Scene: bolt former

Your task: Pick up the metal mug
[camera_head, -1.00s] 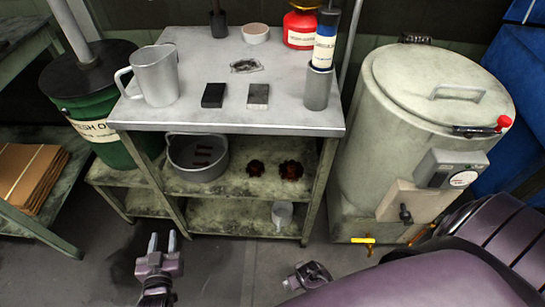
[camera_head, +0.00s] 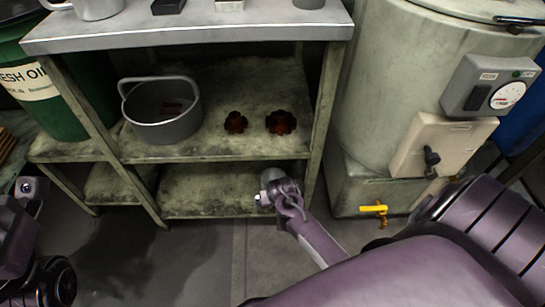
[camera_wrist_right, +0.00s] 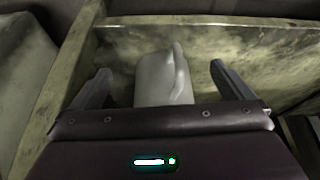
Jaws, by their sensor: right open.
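A pale metal mug (camera_wrist_right: 163,80) stands on the lowest shelf of the rack. In the right wrist view it is between the two spread fingers of my right gripper (camera_wrist_right: 159,72), with a gap on each side. In the head view the mug (camera_head: 271,175) is mostly hidden behind my right gripper (camera_head: 266,190), which reaches the front of the bottom shelf. The right gripper is open and empty. My left gripper (camera_head: 27,187) is at the left edge of the head view, partly cut off, and its fingers cannot be made out.
The rack's middle shelf (camera_head: 225,150), above the right gripper, holds a grey pot (camera_head: 165,127) and two dark red flower-shaped pieces (camera_head: 281,122). A rack leg (camera_head: 318,130) stands right of the mug. A large tank (camera_head: 390,90) with a yellow tap (camera_head: 374,208) is further right.

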